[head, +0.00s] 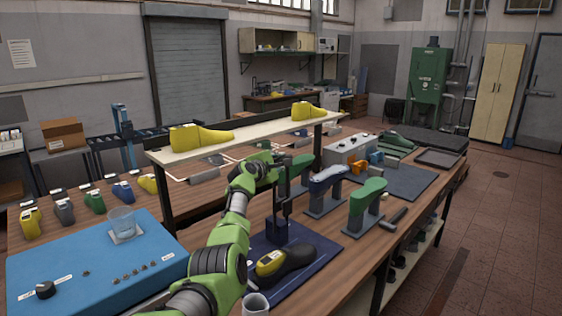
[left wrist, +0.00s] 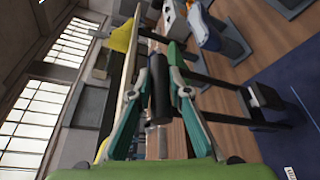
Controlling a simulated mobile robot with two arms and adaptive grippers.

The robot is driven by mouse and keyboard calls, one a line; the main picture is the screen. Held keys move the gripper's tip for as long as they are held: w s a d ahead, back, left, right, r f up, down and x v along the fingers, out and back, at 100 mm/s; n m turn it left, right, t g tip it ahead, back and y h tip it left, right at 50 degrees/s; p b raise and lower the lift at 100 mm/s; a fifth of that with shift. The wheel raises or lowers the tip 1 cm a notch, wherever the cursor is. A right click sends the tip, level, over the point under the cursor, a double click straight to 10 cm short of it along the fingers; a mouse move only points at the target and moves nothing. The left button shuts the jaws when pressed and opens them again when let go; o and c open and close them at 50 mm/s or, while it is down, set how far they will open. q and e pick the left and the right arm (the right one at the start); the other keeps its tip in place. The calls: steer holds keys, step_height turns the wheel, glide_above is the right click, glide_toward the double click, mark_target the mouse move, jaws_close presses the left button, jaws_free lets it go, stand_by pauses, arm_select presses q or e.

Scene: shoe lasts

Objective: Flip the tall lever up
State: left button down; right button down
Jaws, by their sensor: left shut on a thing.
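The tall lever is a dark device on a dark blue mat (head: 318,262), with a thin post (head: 285,200) rising from a dark block (head: 287,234). My left gripper (head: 286,162) is at the upper end of the post. In the left wrist view, its two fingers close around the lever's black cylindrical grip (left wrist: 160,88). The dark block (left wrist: 266,97) shows at the right there. The arm and fingers partly hide the lever, so its exact tilt is hard to tell. My right gripper is not in view.
A raised shelf (head: 250,135) with yellow lasts is close behind. A blue panel (head: 95,262) is at left.

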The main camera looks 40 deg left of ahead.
arm_select(q)
steer(key=shift+s+a+r, duration=0.1)
steer(key=shift+s+a, duration=0.05)
steer(key=shift+a, duration=0.15)
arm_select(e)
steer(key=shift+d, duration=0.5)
arm_select(q)
steer(key=c, duration=1.9)
jaws_free()
steer(key=shift+a, duration=0.1)
steer(key=shift+f, duration=0.2)
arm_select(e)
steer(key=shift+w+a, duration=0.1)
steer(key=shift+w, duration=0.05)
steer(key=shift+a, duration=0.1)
arm_select(q)
steer(key=shift+s, duration=0.7)
steer(key=v, duration=1)
steer(key=shift+d+r, duration=0.25)
steer(key=shift+d, duration=0.15)
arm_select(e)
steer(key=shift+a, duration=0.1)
